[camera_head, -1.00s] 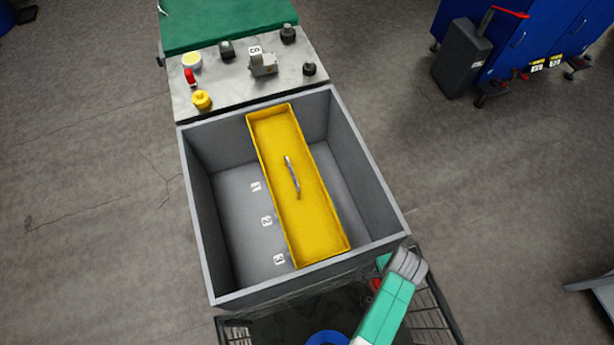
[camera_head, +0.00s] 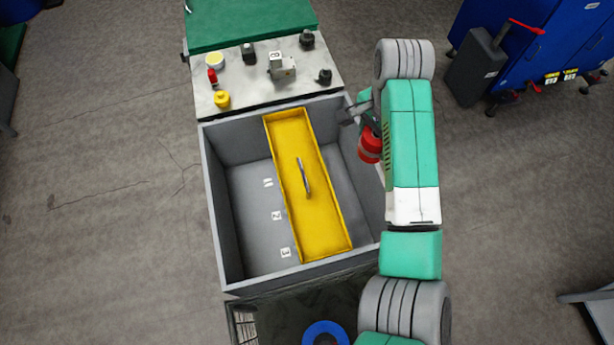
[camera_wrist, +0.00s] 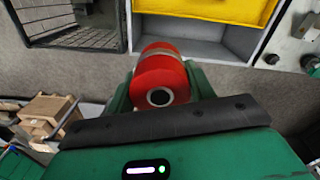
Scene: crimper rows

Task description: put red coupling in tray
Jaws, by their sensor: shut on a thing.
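The red coupling (camera_head: 369,147) is a short red cylinder with a grey band. It shows large in the wrist view (camera_wrist: 158,80), with a dark round hole in its near end. My gripper (camera_wrist: 160,92) is shut on it, a green finger on either side. In the head view my arm covers part of the gripper and coupling, which are above the right side of a grey bin (camera_head: 213,215). A long yellow tray (camera_head: 318,215) with a metal handle lies across the inside of that bin, left of the coupling. The tray looks empty.
Behind the bin a grey ledge (camera_head: 245,100) carries several small knobs and fittings. A blue ring (camera_head: 325,327) lies in a dark cart basket at the front. A blue cabinet (camera_head: 520,50) stands at the right. The bin floor left of the tray is bare apart from number labels.

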